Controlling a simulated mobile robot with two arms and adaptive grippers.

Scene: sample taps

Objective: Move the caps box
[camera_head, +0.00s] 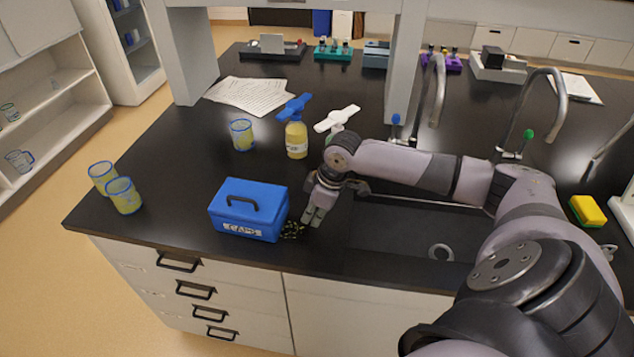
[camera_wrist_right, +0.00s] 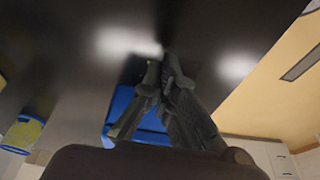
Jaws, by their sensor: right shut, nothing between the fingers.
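The caps box (camera_head: 248,209) is a blue box with a black handle on its lid and a white "CAPS" label on its front. It sits upright near the front edge of the black bench. My right gripper (camera_head: 313,216) is shut and empty, just right of the box, with its fingers pointing down. I cannot tell whether it touches the box. In the right wrist view, the shut fingers (camera_wrist_right: 168,75) show in front of part of the blue box (camera_wrist_right: 122,105). My left gripper is not in view.
A sink (camera_head: 400,235) is to the right. Yellow-filled beakers (camera_head: 124,195) stand at the left bench edge, and another beaker (camera_head: 242,134) and a bottle (camera_head: 296,139) stand behind. Bench left of the box is clear.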

